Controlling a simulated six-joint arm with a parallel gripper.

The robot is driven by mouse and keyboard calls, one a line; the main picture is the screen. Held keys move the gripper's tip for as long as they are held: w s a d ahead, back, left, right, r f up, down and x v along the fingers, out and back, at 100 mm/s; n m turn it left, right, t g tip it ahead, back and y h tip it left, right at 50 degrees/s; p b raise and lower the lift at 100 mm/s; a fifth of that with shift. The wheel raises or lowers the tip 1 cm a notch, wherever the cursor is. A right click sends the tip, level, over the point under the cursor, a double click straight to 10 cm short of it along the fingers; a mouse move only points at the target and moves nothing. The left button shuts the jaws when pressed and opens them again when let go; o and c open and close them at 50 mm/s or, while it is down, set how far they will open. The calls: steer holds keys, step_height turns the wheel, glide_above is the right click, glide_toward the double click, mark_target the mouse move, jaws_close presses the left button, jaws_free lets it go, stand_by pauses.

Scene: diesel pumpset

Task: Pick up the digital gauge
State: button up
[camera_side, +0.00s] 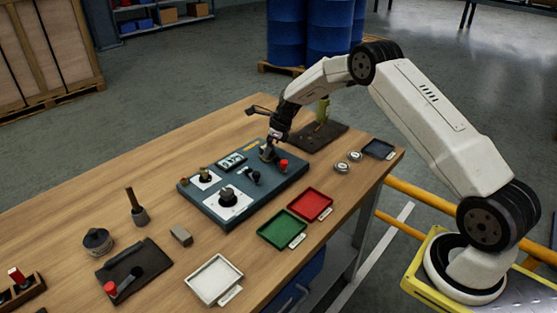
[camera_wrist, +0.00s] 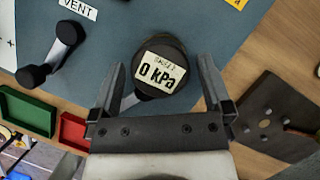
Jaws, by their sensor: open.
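The digital gauge (camera_wrist: 161,70) is a dark round body with a pale label reading "0 kPa", seen from above in the wrist view. It stands on the blue-grey panel (camera_wrist: 215,20). In the side view the gauge (camera_side: 267,153) is a dark shape at the panel's far right corner, partly hidden under my gripper. My gripper (camera_side: 274,143) is over it there. In the wrist view my gripper (camera_wrist: 163,90) is open, with one finger on each side of the gauge's lower part. I cannot tell whether the fingers touch it.
A black lever marked VENT (camera_wrist: 55,52) stands left of the gauge. A red-topped part (camera_side: 283,165) is close by on the panel. A dark plate (camera_wrist: 280,115) lies to the right. Green (camera_side: 282,229) and red (camera_side: 310,204) trays sit in front.

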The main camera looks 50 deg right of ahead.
steer(key=shift+w+a+f, duration=0.15)
steer(key=shift+w+f, duration=0.05)
steer(key=shift+f, duration=0.4)
jaws_close()
steer(key=shift+r, duration=0.15)
